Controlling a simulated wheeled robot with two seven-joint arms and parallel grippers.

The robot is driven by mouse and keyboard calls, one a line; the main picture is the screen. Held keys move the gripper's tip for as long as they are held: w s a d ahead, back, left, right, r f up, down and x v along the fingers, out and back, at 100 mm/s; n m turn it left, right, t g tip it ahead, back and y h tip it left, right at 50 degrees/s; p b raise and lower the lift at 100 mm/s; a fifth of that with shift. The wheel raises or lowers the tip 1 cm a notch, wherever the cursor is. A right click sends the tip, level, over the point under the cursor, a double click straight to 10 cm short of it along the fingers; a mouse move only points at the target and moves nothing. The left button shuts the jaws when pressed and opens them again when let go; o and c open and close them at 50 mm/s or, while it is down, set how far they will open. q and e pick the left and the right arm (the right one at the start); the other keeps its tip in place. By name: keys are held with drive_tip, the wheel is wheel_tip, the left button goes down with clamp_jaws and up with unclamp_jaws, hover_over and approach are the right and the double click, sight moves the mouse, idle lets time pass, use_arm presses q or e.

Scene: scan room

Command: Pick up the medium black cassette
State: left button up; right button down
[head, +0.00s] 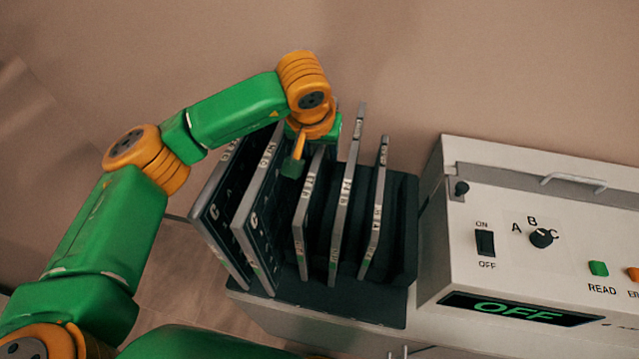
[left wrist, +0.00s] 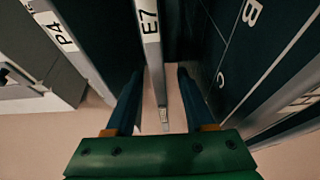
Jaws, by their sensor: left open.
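Several upright cassettes stand in a dark rack (head: 398,240) in the head view, two large ones at the left and narrower ones to their right. My left gripper (head: 299,162) is open at the top of the third cassette from the left (head: 301,232). One finger shows between it and the large cassette beside it; the other finger is hidden. In the left wrist view my open gripper (left wrist: 160,103) has one finger on each side of a cassette labelled E7 (left wrist: 152,52), with gaps. I cannot tell which cassette is the medium black one. My right gripper is not in view.
The large cassette with letters (left wrist: 262,62) is close to one finger in the left wrist view, and the P4 cassette (left wrist: 62,35) is on the other side. A white control console (head: 520,215) reading OFF stands right of the rack. A wall is behind.

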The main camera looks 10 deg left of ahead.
use_arm(q)
drive_tip(key=shift+w+f, duration=0.15)
clamp_jaws()
idle(1.3)
